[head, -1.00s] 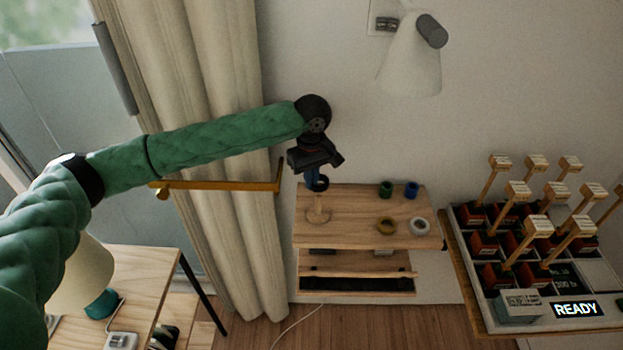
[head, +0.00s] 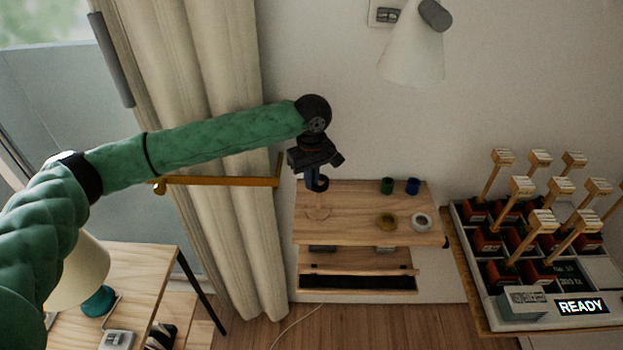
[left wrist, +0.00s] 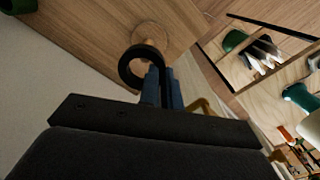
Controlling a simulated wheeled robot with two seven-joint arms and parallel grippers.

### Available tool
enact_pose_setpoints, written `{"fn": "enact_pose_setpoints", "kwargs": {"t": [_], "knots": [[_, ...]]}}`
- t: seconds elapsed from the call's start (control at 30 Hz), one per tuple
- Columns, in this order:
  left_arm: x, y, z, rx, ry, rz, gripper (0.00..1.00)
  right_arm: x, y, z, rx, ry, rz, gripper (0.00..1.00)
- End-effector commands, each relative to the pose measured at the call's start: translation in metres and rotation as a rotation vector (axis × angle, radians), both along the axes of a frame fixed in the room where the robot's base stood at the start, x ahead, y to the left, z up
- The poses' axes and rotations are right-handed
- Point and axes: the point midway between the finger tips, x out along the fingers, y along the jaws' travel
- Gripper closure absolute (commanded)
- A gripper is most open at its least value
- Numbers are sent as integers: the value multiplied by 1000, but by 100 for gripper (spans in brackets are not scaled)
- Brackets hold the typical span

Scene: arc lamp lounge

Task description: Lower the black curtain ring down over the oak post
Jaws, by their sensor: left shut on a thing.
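My left gripper (head: 315,177) is shut on the black curtain ring (head: 322,184) and holds it above the left end of a small wooden wall shelf. In the left wrist view the ring (left wrist: 127,64) sticks out beyond the blue fingertips (left wrist: 160,85). The oak post (head: 318,207) stands on a round base on the shelf (head: 350,225). In the left wrist view the post (left wrist: 152,38) shows just past the ring, partly hidden by it. The ring looks apart from the post's base; whether the post's tip is inside it I cannot tell. My right gripper is not in view.
A brass curtain rod (head: 220,181) is left of the gripper, before the curtain (head: 215,110). A tray of tagged boxes (head: 500,310) stands right.

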Motion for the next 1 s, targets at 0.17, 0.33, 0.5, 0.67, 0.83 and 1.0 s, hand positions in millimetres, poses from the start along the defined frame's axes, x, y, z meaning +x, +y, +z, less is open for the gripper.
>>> {"fn": "enact_pose_setpoints", "kwargs": {"t": [0.17, 0.33, 0.5, 0.67, 0.83, 1.0], "knots": [[0, 0, -5, 0, 0, 0, 100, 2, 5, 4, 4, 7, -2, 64], [0, 0, -8, 0, 0, 0, 100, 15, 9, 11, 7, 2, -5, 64], [0, 0, -11, 0, 0, 0, 100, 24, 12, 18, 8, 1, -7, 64], [0, 0, -14, 0, 0, 0, 100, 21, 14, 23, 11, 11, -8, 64], [0, 0, -21, -1, 2, -1, 100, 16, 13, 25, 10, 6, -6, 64], [0, 0, -30, 0, 1, 0, 100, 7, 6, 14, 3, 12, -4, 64]]}}
